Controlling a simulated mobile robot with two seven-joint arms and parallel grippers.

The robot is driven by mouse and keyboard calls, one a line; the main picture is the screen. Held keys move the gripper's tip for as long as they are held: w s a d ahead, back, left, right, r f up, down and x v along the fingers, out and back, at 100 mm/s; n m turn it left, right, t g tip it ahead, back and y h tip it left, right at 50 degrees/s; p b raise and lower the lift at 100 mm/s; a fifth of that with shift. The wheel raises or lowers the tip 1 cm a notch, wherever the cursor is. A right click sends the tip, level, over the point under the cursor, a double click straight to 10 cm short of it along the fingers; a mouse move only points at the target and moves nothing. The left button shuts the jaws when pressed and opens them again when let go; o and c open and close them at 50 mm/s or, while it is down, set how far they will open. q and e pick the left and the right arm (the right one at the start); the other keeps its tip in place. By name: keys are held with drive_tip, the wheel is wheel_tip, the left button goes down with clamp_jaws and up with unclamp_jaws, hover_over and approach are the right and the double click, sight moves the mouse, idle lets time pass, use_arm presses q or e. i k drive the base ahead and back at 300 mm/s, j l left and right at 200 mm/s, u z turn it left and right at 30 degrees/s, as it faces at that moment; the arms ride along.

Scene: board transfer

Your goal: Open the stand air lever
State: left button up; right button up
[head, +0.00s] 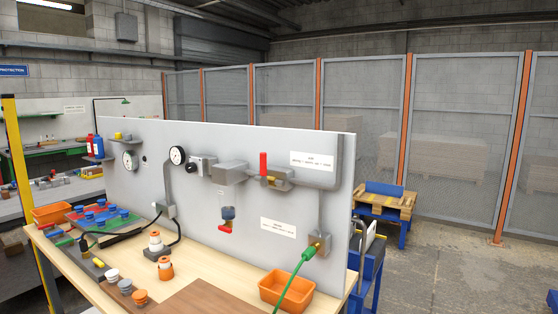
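A red lever (263,163) stands upright on a valve (275,180) in the grey air line, on the upright panel (330,190). The lever points up, across the roughly horizontal line. A round gauge (177,155) is further left. A green hose (296,277) joins a brass fitting (315,245) at the panel's lower right. Neither of my grippers shows in the head view.
A black cable and dark items lie at the left. The air above the bench is clear.

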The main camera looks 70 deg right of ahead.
sight(263, 165)
drive_tip(key=k+l, duration=0.15)
drive_tip(key=l, duration=0.2)
drive_tip(key=k+l, duration=0.15)
drive_tip(key=l, duration=0.25)
drive_tip(key=k+l, duration=0.1)
drive_tip(key=l, duration=0.25)
drive_tip(key=k+l, duration=0.15)
drive_tip(key=l, duration=0.25)
drive_tip(key=k+l, duration=0.15)
drive_tip(key=l, duration=0.2)
drive_tip(key=k+l, duration=0.15)
drive_tip(key=l, duration=0.2)
drive_tip(key=k+l, duration=0.15)
drive_tip(key=l, duration=0.25)
